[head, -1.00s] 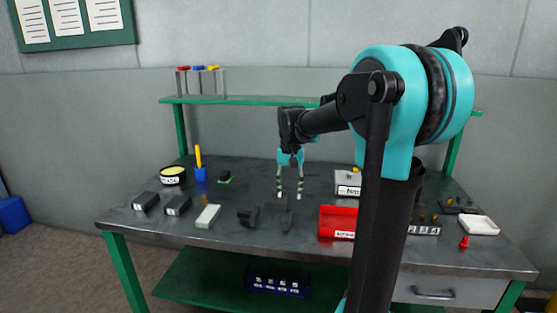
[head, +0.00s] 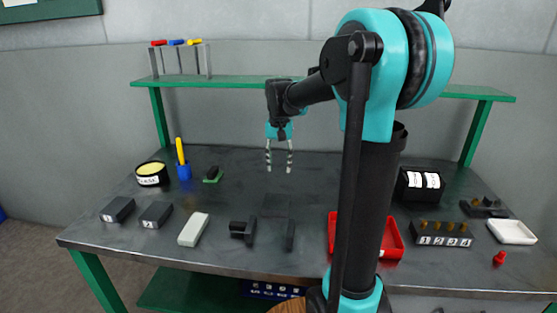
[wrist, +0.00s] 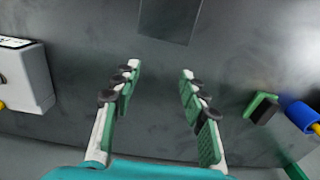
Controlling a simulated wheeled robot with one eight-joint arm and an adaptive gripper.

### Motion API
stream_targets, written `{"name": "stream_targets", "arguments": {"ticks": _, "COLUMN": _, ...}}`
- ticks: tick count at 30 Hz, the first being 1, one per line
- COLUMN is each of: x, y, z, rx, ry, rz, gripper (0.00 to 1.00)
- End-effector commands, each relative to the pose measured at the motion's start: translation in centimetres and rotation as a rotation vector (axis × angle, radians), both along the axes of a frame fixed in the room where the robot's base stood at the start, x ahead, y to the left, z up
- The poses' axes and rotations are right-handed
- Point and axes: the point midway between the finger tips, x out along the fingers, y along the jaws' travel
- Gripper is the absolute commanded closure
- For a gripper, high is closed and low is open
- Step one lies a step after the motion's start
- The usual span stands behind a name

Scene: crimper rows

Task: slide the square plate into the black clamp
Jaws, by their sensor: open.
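A thin, dark square shape (head: 276,206), which looks like the square plate, lies flat on the table, barely darker than the top. It also shows at the upper edge of the wrist view (wrist: 170,20). A black clamp-like block (head: 242,231) stands in front of it to the left, and a slim black upright piece (head: 290,235) stands to the right; I cannot tell whether they are one clamp. My gripper (head: 279,170) is open and empty, pointing down above the table behind the square. In the wrist view its fingers (wrist: 160,70) are apart with bare table between them.
A pale block (head: 193,229) and two dark blocks (head: 156,214) stand left of the clamp. A red tray (head: 391,240) is to the right, partly behind my arm. A grey box (wrist: 25,75) shows in the wrist view.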

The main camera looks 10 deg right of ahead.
Motion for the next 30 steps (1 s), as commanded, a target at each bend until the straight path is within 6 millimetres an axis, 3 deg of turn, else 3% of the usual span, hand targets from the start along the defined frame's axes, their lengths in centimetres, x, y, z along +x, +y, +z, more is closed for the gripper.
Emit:
{"name": "stream_targets", "arguments": {"ticks": 15, "x": 0.0, "y": 0.0, "z": -4.4, "rx": 0.0, "ry": 0.0, "rz": 0.0, "gripper": 0.57}}
{"name": "stream_targets", "arguments": {"ticks": 30, "x": 0.0, "y": 0.0, "z": -4.8, "rx": 0.0, "ry": 0.0, "rz": 0.0, "gripper": 0.57}}
